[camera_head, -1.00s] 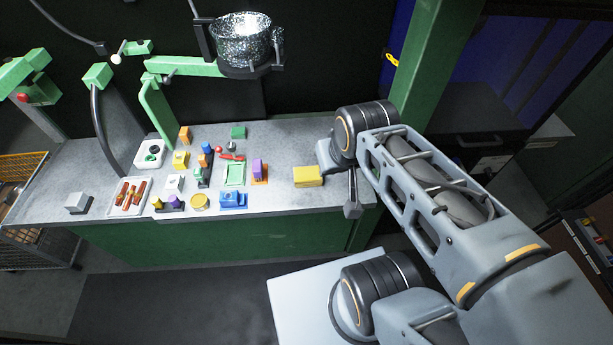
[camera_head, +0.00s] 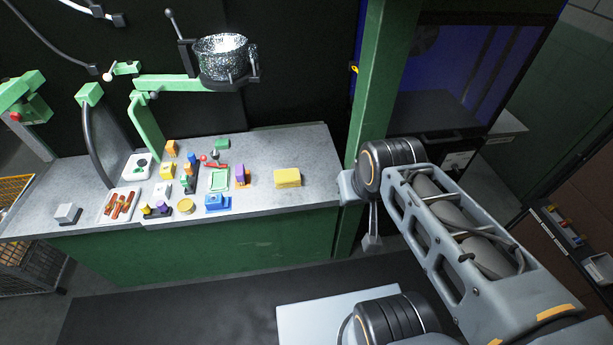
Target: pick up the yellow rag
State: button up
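The yellow rag (camera_head: 287,178) looks like a flat, folded yellow block. My gripper (camera_head: 372,242) hangs under the dark wrist joint of my arm, to the right of the bench's right end. It is apart from the rag, with a clear gap between them. Only a small part of the gripper shows, edge-on, so its opening is hidden. I see nothing held in it.
Left of the rag stand several small coloured parts, among them a purple and orange piece (camera_head: 242,175) and a blue block (camera_head: 217,203). A green arm carries a shiny pot (camera_head: 223,58) above the bench. A green post (camera_head: 383,80) rises behind my wrist.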

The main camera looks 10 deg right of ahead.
aim_at(286, 178)
jog(key=z, duration=0.25)
jog(key=i, duration=0.7)
jog(key=u, duration=1.7)
